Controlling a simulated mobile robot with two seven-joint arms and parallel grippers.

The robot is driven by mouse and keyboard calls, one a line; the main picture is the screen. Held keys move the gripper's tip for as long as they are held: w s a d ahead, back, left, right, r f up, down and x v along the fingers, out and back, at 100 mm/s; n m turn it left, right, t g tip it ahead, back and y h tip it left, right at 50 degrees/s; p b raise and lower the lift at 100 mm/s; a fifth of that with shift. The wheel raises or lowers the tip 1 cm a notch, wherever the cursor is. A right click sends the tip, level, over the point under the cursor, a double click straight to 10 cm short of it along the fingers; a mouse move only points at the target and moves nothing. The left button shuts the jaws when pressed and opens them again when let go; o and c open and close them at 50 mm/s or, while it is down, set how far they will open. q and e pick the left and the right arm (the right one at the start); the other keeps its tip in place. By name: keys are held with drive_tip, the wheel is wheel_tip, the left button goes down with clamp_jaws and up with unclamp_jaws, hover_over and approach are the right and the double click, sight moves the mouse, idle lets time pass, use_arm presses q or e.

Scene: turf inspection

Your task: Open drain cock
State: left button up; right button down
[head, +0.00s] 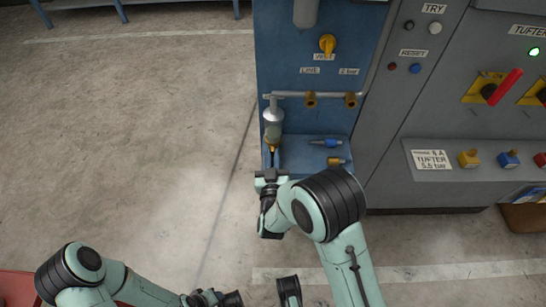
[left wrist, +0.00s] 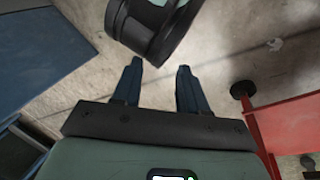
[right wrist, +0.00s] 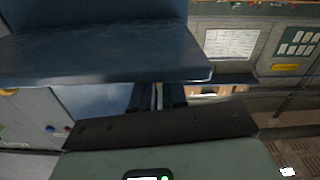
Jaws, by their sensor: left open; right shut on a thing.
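The drain cock (head: 273,142) is a small brassy-yellow piece below a grey bowl (head: 273,116) at the left of the blue panel. My right gripper (head: 271,163) is directly below it, with its fingers pointing up at the panel. It is shut on the cock, though the contact is mostly hidden. In the right wrist view, the fingers (right wrist: 158,98) reach under a blue shelf with a thin pale strip between them. My left gripper (left wrist: 158,85) is open and empty over the floor, far from the panel.
The blue shelf (head: 305,153) holds blue and brass fittings beside the cock. A yellow valve knob (head: 327,43) and a pipe (head: 320,94) are above. A grey cabinet (head: 440,110) stands at right. The floor at left is clear. A red surface (left wrist: 290,130) is near my left gripper.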

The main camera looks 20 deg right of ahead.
drive_tip(key=shift+f+m, duration=0.15)
drive_tip(key=shift+m, duration=0.25)
drive_tip(key=shift+m+b, duration=0.4)
use_arm(q)
drive_tip(key=shift+w+a+f, duration=0.35)
drive_tip(key=shift+w+f, duration=0.15)
drive_tip(key=shift+w, duration=0.2)
use_arm(e)
drive_tip(key=c, duration=1.2)
unclamp_jaws()
drive_tip(key=shift+o, duration=0.2)
drive_tip(key=shift+s, duration=0.1)
use_arm(q)
drive_tip(key=shift+s+d+r+p, duration=0.35)
drive_tip(key=shift+s+r+p, duration=0.15)
drive_tip(key=shift+s, duration=0.2)
use_arm(e)
drive_tip(key=v, duration=1.3)
drive_tip(key=shift+s, duration=0.15)
